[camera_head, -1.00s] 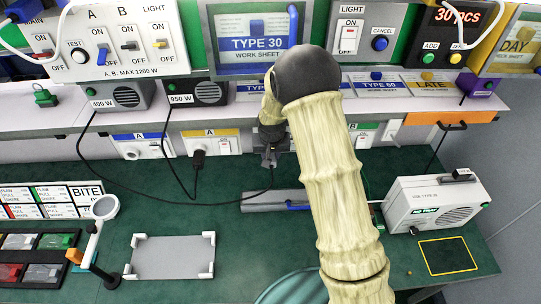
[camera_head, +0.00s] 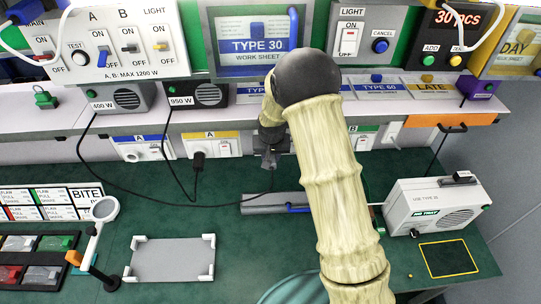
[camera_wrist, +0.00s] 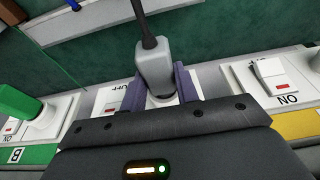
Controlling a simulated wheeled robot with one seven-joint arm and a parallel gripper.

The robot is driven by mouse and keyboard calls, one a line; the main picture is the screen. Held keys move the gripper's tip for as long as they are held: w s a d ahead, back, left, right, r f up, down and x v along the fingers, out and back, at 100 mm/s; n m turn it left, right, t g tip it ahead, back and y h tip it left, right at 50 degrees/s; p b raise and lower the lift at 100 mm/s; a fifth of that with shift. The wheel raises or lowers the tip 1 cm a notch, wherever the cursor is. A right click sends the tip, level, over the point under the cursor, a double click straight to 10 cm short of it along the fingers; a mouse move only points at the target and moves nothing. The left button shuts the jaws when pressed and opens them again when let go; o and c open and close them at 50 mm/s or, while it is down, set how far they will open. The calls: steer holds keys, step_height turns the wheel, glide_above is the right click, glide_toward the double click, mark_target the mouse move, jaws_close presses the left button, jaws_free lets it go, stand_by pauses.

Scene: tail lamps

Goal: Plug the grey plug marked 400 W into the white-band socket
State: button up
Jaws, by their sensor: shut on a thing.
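The grey plug (camera_wrist: 154,68) is between the two dark fingers of my gripper (camera_wrist: 160,88) in the wrist view. Its black cable leads away from its back. In the head view my gripper (camera_head: 268,160) is at the socket row, and the cable runs from the 400 W unit (camera_head: 123,97) to it. A white socket plate (camera_wrist: 108,98) with a switch lies behind the fingers, between the green-band and yellow-band sockets. The gripper body hides its band. The plug's front end is close to a round white socket face; whether it is inserted I cannot tell.
The yellow-band socket (camera_head: 224,147) holds a black plug (camera_head: 198,160). A green plug (camera_wrist: 24,112) stands at the green-band socket (camera_wrist: 40,153). The blue-band socket (camera_head: 131,152) looks empty. A grey tray (camera_head: 172,259) and a white radio-like device (camera_head: 437,208) stand on the green bench.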

steer(key=shift+w, duration=0.3)
stand_by(0.5)
steer(key=o, duration=1.2)
steer(key=b+v, duration=0.4)
steer(key=v, duration=1.3)
steer(key=shift+r, duration=0.2)
